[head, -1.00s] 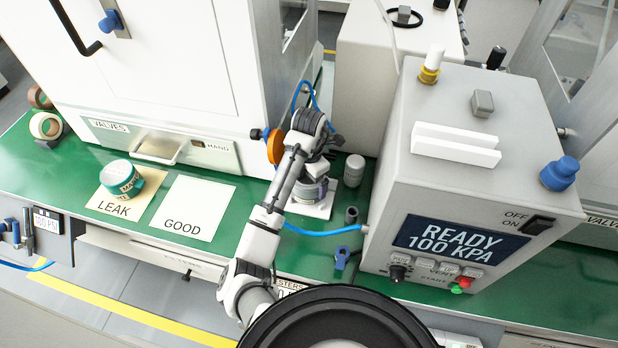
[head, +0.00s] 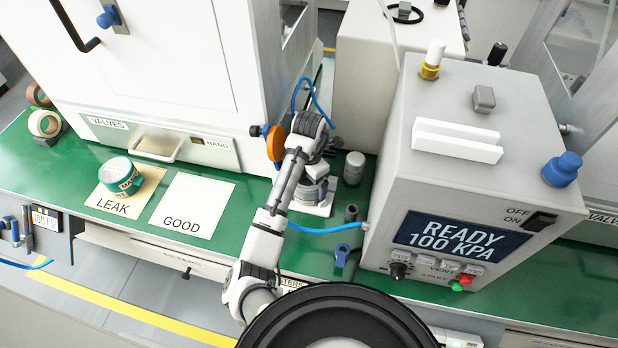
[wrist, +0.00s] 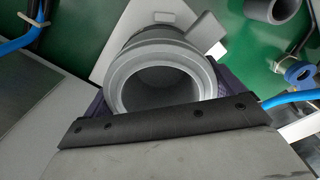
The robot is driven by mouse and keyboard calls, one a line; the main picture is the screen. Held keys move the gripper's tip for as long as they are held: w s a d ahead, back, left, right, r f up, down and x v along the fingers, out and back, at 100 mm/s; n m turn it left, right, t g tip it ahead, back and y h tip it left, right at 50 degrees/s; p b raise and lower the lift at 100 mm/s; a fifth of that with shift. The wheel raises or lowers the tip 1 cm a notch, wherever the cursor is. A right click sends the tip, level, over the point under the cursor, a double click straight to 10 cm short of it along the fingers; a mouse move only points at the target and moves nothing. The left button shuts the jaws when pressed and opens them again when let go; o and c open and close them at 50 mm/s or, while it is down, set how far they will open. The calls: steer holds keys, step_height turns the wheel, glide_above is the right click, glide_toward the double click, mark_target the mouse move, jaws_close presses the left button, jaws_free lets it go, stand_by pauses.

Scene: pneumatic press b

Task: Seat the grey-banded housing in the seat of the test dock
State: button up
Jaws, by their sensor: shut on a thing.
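My gripper (head: 314,180) points down over the white base plate (head: 318,209) of the test dock, between the white cabinet and the grey tester. In the wrist view my gripper (wrist: 158,95) is shut on a grey, hollow, round housing (wrist: 186,57), its open mouth facing the camera. The housing is over the white plate (wrist: 118,68), where a grey block juts out at its upper right. My arm hides most of the housing and dock in the head view. The seat is hidden beneath the housing, so I cannot tell whether the housing is fully down.
A grey tester (head: 440,180) reading READY 100 KPA stands close on the right. A grey cylinder (head: 354,168), a small dark tube (head: 351,213) and a blue fitting (head: 342,255) stand near the dock. The GOOD card (head: 192,205) is empty; a teal-banded housing (head: 121,177) stands on the LEAK card.

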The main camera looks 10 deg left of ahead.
steer(key=shift+f, duration=0.1)
steer(key=o, duration=1)
steer(key=shift+c, duration=0.2)
step_height(320, 180, up, 14)
steer(key=shift+s+f, duration=0.1)
steer(key=shift+f, duration=0.1)
